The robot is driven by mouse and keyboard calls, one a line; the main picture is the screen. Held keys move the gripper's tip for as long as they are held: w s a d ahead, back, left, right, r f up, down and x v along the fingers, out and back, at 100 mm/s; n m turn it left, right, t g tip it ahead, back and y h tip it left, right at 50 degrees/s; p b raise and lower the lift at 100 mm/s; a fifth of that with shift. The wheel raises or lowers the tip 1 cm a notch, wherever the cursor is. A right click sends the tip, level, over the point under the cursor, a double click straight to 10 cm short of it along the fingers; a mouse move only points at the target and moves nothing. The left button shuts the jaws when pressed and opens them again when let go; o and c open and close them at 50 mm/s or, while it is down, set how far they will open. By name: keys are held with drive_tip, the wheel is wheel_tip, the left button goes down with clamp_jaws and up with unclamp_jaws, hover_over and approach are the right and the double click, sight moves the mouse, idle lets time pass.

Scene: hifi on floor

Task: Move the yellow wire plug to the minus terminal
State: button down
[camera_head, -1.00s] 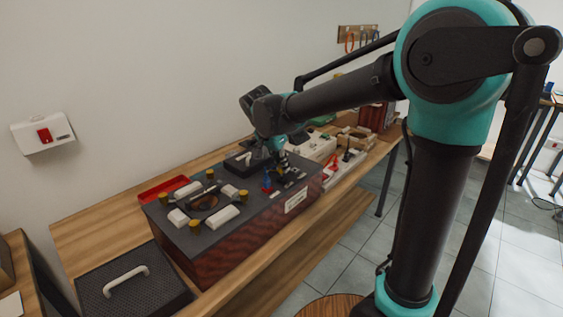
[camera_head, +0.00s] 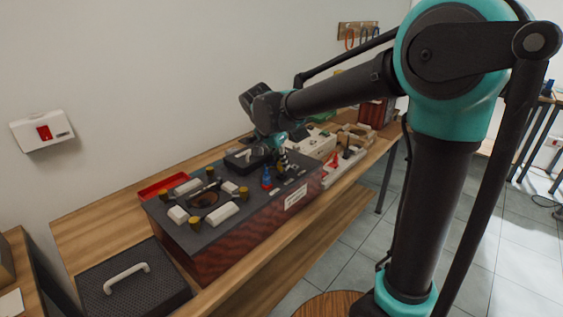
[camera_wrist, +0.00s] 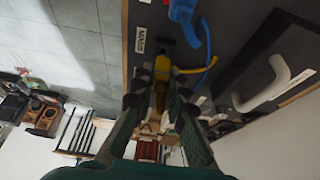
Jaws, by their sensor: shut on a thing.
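The yellow wire plug (camera_wrist: 162,69) is between the fingers of my gripper (camera_wrist: 160,90) in the wrist view, with its yellow wire running off to the right. My gripper is shut on it, close over the dark top of the hifi box (camera_head: 235,210). A white label (camera_wrist: 140,40) beside the plug seems to read MINUS. The terminal itself is hidden behind the plug and fingers. A blue plug (camera_wrist: 184,14) with a blue wire stands nearby. In the head view my gripper (camera_head: 281,158) is right of the blue plug, and the yellow plug is hard to make out.
A dark lid with a white handle (camera_wrist: 275,85) lies beside the plugs. White blocks and brass-coloured knobs (camera_head: 195,222) stand on the box's near end. A red tray (camera_head: 163,186) lies behind it. A cream device (camera_head: 318,143) stands farther along the bench.

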drive_tip(key=shift+f, duration=0.9)
idle(2.6)
drive_tip(key=c, duration=1.4)
unclamp_jaws()
drive_tip(key=shift+c, duration=0.2)
drive_tip(key=w+d+v, duration=0.1)
drive_tip(key=v, duration=1.5)
drive_tip(key=shift+r, duration=0.65)
